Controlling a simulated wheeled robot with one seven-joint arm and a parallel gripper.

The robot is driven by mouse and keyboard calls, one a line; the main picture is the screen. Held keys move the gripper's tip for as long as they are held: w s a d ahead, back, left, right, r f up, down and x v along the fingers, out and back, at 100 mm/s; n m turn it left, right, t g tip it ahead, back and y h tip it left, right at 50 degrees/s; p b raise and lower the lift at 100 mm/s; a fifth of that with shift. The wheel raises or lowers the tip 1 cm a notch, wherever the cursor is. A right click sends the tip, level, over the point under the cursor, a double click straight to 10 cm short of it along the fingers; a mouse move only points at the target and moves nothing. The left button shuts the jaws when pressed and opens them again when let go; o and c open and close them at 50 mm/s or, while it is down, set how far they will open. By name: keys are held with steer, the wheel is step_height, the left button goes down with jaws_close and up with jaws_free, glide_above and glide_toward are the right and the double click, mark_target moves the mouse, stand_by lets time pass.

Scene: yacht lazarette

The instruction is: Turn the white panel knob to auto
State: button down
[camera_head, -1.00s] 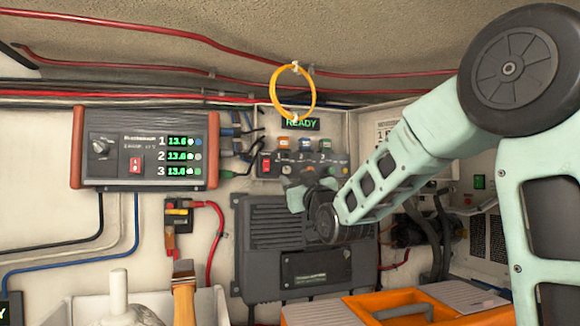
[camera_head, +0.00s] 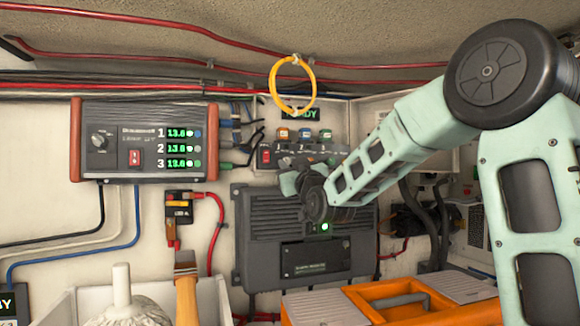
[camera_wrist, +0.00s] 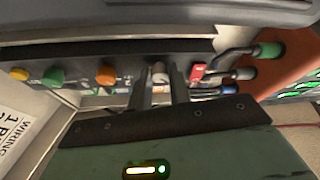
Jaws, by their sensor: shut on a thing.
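The white panel knob (camera_wrist: 158,70) is a small pale knob on the dark switch panel, between a red switch and an orange knob in the wrist view. My gripper (camera_wrist: 159,82) is shut on it, one finger on each side. The knob's pointer and the position marks around it are too small or covered to read. In the head view, my gripper (camera_head: 292,180) reaches up to the lower edge of the switch panel (camera_head: 340,158) and hides the knob.
A red switch (camera_wrist: 198,72), orange knob (camera_wrist: 106,74) and green knob (camera_wrist: 53,77) sit close to the fingers. A dark finned box (camera_head: 255,245) is below; a charger (camera_head: 120,115) is at left.

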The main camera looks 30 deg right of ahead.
steer(key=shift+f+b, duration=0.15)
steer(key=shift+b, duration=0.35)
steer(key=m+b, duration=0.1)
steer(key=b, duration=0.1)
steer(key=m+h+b, duration=0.1)
steer(key=shift+a+f+m+b, duration=0.2)
steer(key=shift+m+b, duration=0.1)
steer(key=shift+b, duration=0.05)
steer(key=m+h+b, duration=0.1)
steer(key=m+b, duration=0.1)
steer(key=shift+h+b, duration=0.35)
steer(key=shift+h, duration=0.05)
steer(key=m+h+b, duration=0.1)
steer(key=m, duration=0.1)
steer(key=m+g+b, duration=0.1)
steer(key=m, duration=0.1)
steer(key=shift+w+a+r+h, duration=0.1)
steer(key=shift+r+h, duration=0.05)
steer(key=shift+h, duration=0.25)
steer(key=shift+r+m+g+h+b, duration=0.1)
steer(key=shift+m+g+h+b, duration=0.3)
steer(key=shift+m, duration=0.65)
steer(key=shift+r+m+g+h+b, duration=0.1)
steer(key=shift+m+g+h+b, duration=0.25)
steer(key=shift+m, duration=0.7)
steer(key=c, duration=1.3)
jaws_free()
